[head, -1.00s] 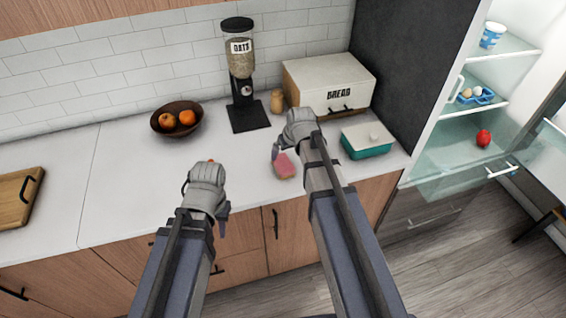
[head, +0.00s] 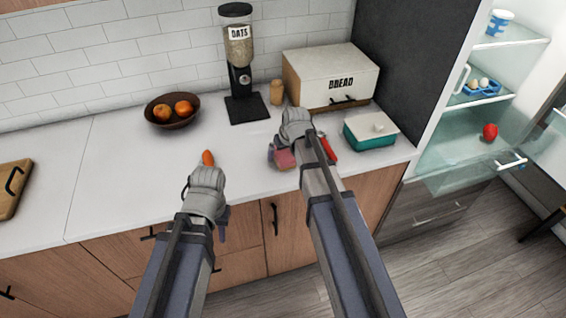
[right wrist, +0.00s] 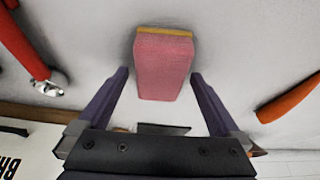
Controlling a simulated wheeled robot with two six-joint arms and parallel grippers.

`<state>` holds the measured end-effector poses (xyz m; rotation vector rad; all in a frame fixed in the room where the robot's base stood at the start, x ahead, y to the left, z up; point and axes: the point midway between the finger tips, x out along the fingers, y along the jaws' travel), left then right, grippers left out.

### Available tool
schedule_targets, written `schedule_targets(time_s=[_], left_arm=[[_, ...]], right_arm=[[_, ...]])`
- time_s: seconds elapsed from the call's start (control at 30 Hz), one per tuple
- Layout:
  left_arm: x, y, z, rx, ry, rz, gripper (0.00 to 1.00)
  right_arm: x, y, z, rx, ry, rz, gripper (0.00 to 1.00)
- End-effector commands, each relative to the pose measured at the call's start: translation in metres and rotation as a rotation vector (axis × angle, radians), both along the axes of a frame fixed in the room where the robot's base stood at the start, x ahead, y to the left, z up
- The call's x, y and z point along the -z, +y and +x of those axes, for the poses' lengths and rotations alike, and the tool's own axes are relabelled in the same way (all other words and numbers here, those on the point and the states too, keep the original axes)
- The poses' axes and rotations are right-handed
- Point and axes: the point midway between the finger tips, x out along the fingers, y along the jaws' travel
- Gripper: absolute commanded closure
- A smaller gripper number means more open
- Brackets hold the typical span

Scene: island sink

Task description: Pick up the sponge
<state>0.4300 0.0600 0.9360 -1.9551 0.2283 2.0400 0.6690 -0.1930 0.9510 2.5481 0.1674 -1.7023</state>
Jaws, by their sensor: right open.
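The sponge (head: 285,159) is a pink block lying on the white counter, partly hidden by my right gripper in the head view. In the right wrist view the sponge (right wrist: 163,68) shows a yellow strip along its far edge. My right gripper (right wrist: 160,82) is open, with a purple finger on each side of the sponge's near end and a gap to each. I cannot tell how high the fingers are above the counter. My left gripper (head: 206,190) is over the counter's front edge to the left; its fingers are mostly hidden.
A red-handled tool (head: 327,146) lies right of the sponge. A carrot-like orange item (head: 208,158) lies beyond my left gripper. A teal container (head: 369,136) and bread box (head: 330,78) stand right, the oats dispenser (head: 241,75) and fruit bowl (head: 172,121) behind. The counter's left-middle is clear.

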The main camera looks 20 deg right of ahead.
Motion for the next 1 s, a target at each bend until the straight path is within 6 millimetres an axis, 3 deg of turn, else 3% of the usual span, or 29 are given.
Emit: schedule_targets(time_s=[0.07, 0.77, 1.0], left_arm=[[0.0081, 0.0, 0.0, 0.0, 0.0, 0.0, 0.73], [0.0107, 0.0, 0.0, 0.0, 0.0, 0.0, 0.73], [0.01, -0.0001, 0.0, 0.0, 0.0, 0.0, 0.73]], right_arm=[[0.0081, 0.0004, 0.003, 0.0, 0.0, 0.0, 0.0], [0.0106, 0.0004, 0.0028, 0.0, 0.0, 0.0, 0.0], [0.01, 0.0004, 0.0028, 0.0, 0.0, 0.0, 0.24]])
